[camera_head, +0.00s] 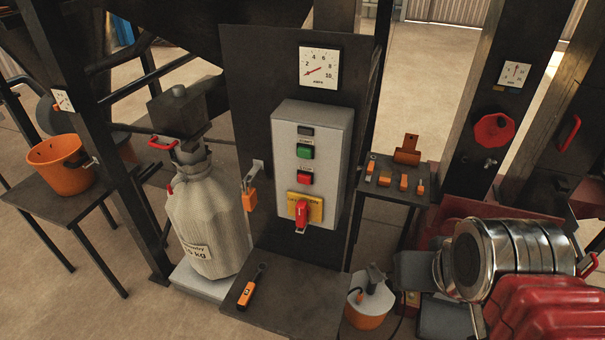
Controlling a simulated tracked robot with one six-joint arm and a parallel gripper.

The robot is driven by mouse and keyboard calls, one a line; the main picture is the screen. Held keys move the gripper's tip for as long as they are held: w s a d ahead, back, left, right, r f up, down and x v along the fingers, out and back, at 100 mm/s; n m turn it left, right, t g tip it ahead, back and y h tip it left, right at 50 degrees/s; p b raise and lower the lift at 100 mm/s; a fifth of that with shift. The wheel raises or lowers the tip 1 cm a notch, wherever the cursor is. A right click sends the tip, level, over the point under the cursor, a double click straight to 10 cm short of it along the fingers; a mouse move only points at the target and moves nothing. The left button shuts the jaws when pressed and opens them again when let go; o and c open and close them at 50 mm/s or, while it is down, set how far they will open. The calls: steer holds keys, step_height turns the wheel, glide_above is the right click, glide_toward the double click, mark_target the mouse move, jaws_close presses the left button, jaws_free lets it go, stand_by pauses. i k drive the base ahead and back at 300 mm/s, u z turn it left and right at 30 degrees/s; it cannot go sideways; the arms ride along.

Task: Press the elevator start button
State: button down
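A grey control box (311,160) is mounted on a dark upright panel near the middle of the view. A green button (305,152) sits in its upper part, under a small dark label plate (305,131). A red button (305,178) is below the green one. Lower still, a red rotary handle (301,213) sits on a yellow plate (317,206). The small lettering on the box is too small to read, so I cannot tell from it which button is the elevator start. No gripper fingers are recognisable in this view.
A dark shelf (290,302) juts out below the box, with an orange-handled tool (250,288) on it. A full sack (207,220) stands left. An orange-bottomed can (370,300) and a shiny ringed cylinder (510,255) are lower right. An orange padlock (249,198) hangs beside the box.

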mark_target(304, 153)
steer(key=k, duration=1.15)
steer(key=u, duration=1.25)
steer(key=i, duration=1)
